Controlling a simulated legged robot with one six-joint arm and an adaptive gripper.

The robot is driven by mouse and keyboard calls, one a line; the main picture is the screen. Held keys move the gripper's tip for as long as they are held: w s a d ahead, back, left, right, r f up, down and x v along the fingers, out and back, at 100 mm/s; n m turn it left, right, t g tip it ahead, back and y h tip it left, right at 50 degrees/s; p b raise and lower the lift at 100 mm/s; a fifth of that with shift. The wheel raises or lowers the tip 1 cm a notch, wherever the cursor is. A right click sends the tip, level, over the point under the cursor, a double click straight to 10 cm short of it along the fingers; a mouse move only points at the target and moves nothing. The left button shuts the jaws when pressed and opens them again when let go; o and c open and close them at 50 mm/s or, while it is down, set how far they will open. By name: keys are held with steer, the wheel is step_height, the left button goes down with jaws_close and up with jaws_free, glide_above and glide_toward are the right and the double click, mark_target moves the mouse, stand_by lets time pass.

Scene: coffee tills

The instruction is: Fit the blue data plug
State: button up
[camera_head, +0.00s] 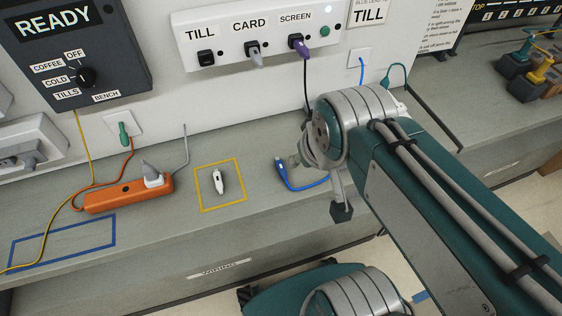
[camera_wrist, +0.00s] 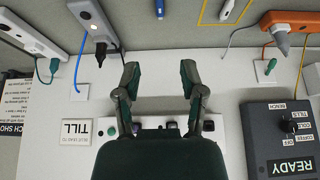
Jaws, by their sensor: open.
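The blue data plug (camera_head: 283,167) lies on the bench, just left of my wrist in the head view. Its blue cable (camera_head: 303,187) passes behind my arm. The plug also shows at the top of the wrist view (camera_wrist: 160,8), beyond the fingertips. The white wall panel has a TILL socket (camera_head: 206,57), empty and dark. Its CARD socket holds a grey plug (camera_head: 255,56) and its SCREEN socket a purple plug (camera_head: 299,45). My gripper (camera_wrist: 158,76) is open and empty, its fingers apart from the blue plug. In the wrist view it partly covers the panel.
A white plug (camera_head: 218,181) lies inside a yellow square on the bench. An orange power strip (camera_head: 129,194) is left of it, with cables. A dark READY box (camera_head: 75,55) hangs on the wall. The blue-outlined area (camera_head: 62,243) is bare except for a yellow cable.

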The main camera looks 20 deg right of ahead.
steer(key=w+f+g, duration=0.3)
steer(key=w+f, duration=0.2)
steer(key=w, duration=0.3)
steer(key=g, duration=0.2)
glide_above(282, 169)
step_height(282, 169, down, 8)
steer(key=shift+f, duration=0.15)
steer(key=shift+w+f, duration=0.15)
steer(key=shift+f, duration=0.35)
step_height(282, 169, down, 8)
steer(key=shift+r, duration=0.1)
jaws_close()
steer(key=shift+r, duration=2.55)
